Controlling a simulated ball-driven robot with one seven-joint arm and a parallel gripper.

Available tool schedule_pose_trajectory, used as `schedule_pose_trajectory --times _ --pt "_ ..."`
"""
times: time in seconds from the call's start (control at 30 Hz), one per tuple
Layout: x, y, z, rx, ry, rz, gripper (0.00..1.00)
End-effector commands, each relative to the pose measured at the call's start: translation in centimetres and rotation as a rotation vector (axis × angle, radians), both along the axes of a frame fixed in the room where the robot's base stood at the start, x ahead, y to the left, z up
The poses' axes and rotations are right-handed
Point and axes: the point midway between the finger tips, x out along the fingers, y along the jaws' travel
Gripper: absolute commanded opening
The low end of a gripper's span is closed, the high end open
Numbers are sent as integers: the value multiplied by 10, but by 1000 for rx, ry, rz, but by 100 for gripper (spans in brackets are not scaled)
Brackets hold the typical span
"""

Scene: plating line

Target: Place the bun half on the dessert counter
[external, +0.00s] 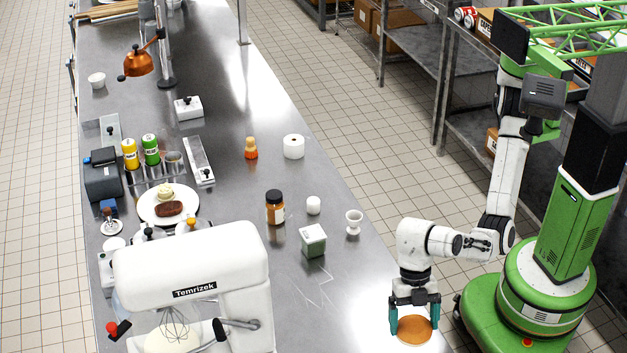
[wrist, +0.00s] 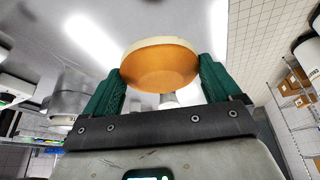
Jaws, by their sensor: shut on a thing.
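The bun half (external: 414,330) is a round, orange-brown piece with a pale rim. It is held between the two teal fingers of my gripper (external: 415,312), at the near right edge of the steel counter (external: 340,290) in the external view. In the wrist view the bun half (wrist: 160,68) sits between the fingertips of my gripper (wrist: 160,75), its browned side facing the camera. Whether it touches the counter I cannot tell. Which part of the counter is the dessert counter is not marked.
A white stand mixer (external: 195,270) stands left of my gripper. A green-sided container (external: 313,241), a brown jar (external: 275,208), a small white cup (external: 353,222) and a plate with food (external: 150,208) stand farther back. Bare counter lies between the mixer and my gripper.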

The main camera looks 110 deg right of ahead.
Motion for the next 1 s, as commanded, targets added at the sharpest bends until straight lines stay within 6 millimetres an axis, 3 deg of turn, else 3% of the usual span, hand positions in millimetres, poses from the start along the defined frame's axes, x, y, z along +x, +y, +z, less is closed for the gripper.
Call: schedule_pose_trajectory --times 0.1,0.3,0.6,0.8,1.0 --pt "19 -32 7 -5 3 101 62" --pt "37 -82 2 -4 5 288 62" --pt "39 -147 -13 -2 5 520 62" --pt "34 -168 -22 0 2 602 62" --pt "32 -171 -25 -1 0 619 62"
